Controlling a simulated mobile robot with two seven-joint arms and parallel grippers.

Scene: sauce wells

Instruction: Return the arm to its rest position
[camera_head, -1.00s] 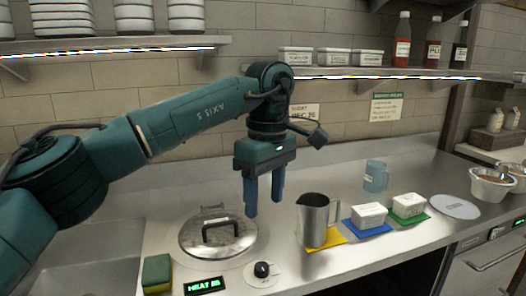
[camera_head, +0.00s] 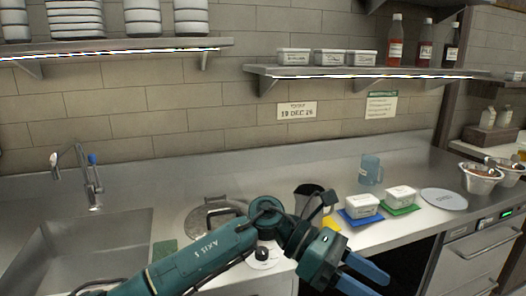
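My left arm comes in low from the left, and its gripper (camera_head: 364,279) hangs in front of the counter's front edge at the lower middle. Its two blue fingers are apart, with nothing visible between them. My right gripper does not show.
White tubs stand on a blue mat (camera_head: 360,219) and a green mat (camera_head: 402,210). A blue cup (camera_head: 370,169) stands behind them, and a round grey disc (camera_head: 444,199) lies to the right. A sink (camera_head: 90,248) with a faucet (camera_head: 88,177) is at left.

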